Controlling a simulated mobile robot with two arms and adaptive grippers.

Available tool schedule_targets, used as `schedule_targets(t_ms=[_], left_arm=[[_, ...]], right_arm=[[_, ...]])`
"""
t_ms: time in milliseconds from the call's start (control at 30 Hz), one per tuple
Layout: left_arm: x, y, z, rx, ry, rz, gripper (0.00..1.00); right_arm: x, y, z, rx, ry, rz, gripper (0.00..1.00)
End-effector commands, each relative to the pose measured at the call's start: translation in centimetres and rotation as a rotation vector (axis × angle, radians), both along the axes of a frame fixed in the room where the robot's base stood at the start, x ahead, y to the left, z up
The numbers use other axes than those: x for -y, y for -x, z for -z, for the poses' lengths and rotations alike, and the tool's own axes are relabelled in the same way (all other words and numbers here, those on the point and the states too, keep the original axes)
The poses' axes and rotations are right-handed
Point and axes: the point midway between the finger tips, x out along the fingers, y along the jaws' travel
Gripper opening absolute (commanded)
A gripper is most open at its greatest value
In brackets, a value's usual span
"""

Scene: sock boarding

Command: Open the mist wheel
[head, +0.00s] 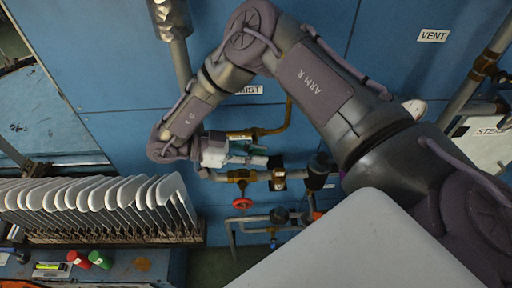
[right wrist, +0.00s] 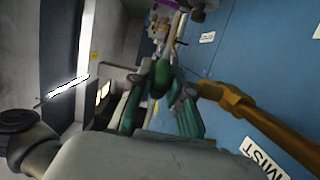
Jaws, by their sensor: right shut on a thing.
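The white MIST label (head: 249,90) is on the blue wall above a brass pipe (head: 277,125). It also shows in the right wrist view (right wrist: 262,158), beside the brass pipe (right wrist: 255,112). My right gripper (head: 262,160) is at the lower end of this pipe. In the right wrist view my right gripper (right wrist: 161,88) is shut on a dark green rounded part (right wrist: 162,75), which I take for the mist wheel. Most of the wheel is hidden by the fingers, and its turn angle cannot be told. My left gripper is not in view.
A rack of grey sock boards (head: 100,205) stands at the left. A VENT label (head: 432,36) and another pipe are at the right.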

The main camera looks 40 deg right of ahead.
Motion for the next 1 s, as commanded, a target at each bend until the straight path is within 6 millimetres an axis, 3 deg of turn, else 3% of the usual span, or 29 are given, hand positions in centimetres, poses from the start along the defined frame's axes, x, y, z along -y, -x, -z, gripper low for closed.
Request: schedule_targets(t_ms=[500,533,667,1000], left_arm=[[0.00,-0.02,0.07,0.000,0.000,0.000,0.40],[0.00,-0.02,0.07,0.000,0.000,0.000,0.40],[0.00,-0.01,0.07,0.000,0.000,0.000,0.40],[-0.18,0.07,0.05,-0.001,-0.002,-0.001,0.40]], right_arm=[[-0.08,0.20,0.43,-0.015,0.010,0.001,0.00],[-0.08,0.20,0.43,-0.015,0.010,0.001,0.19],[-0.07,0.17,0.37,-0.015,0.011,0.001,0.41],[-0.03,0.09,0.18,-0.014,0.014,0.001,0.43]])
